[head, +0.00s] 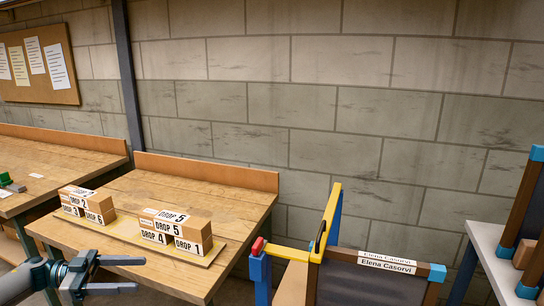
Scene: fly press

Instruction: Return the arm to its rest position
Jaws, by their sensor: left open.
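My left gripper (138,274) is at the lower left of the head view, with its two dark fingers apart and nothing between them. It shows in front of the wooden bench (150,268), near the bench's front left edge in the picture. My left arm (22,282) comes in from the left edge, and most of it is out of frame. My right gripper is not in view.
Stacked wooden blocks marked DROP (86,205) and a second such stack (175,230) sit on a thin board on the bench. Another bench (45,165) is left.

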